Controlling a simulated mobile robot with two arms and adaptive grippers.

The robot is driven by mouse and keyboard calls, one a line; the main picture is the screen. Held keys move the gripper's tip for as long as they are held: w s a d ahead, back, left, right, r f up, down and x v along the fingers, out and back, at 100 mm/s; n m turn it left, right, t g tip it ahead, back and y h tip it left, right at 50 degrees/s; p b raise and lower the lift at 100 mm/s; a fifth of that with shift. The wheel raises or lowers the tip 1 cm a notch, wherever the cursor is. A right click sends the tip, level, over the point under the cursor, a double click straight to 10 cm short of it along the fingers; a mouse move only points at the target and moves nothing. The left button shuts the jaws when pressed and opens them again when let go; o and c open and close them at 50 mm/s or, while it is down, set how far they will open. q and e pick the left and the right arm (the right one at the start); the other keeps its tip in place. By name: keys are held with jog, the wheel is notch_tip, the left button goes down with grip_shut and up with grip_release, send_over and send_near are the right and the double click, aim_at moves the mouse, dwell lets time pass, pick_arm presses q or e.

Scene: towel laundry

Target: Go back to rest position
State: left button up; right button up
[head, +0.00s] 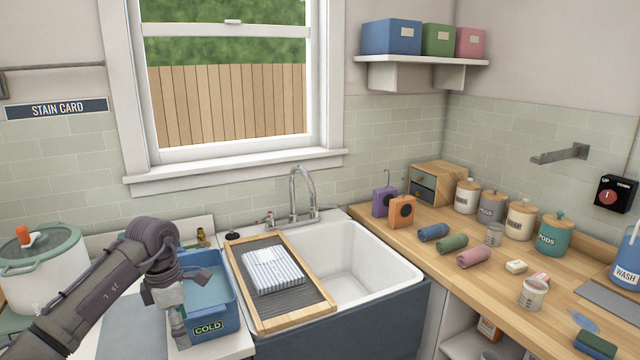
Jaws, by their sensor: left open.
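My left gripper (172,312) hangs from my arm, which comes in from the lower left. It points down beside the left wall of the blue basin (222,327) labelled COLD, and overlaps that wall in the picture. Whether it touches the basin I cannot tell. It is open, and I see nothing held in it. A folded blue-and-white striped towel (273,270) lies on the wood-framed washboard (283,312) over the left part of the sink, apart from the gripper. My right gripper is out of view.
The white sink (375,272) and its faucet (296,195) stand right of the basin. A lidded pot (42,275) stands far left. The wooden counter (415,252) on the right holds several rolled cloths, canisters and a measuring cup (532,294). Space above the sink is clear.

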pick_arm(q)
jog(key=s+d+f+n+t+h, duration=0.1)
jog(key=d+f+n+h, duration=0.6)
jog(key=d+f+h, duration=0.65)
notch_tip(320, 180, down, 16)
jog(key=s+f+n+t+y, duration=0.15)
jog(key=n+t+y, duration=0.25)
jog(key=n+t, duration=1)
jog(key=s+a+f+n+g+y, duration=0.4)
jog(key=s+f+n, duration=0.5)
jog(key=s+f, duration=0.15)
jog(key=s+a+f+n+g+y, duration=0.3)
jog(key=s+a+f+n+y, duration=0.15)
jog(key=s+f+n, duration=0.55)
jog(key=s+f+n+g+y, duration=0.1)
jog(key=s+f+n+g, duration=0.2)
jog(key=s, duration=1.1)
jog(key=s+f+n+g, duration=0.3)
jog(key=s+f+g, duration=0.1)
jog(key=s, duration=1.1)
jog(key=shift+a+f+y, duration=0.35)
jog(key=shift+f+y, duration=0.05)
jog(key=shift+f, duration=0.3)
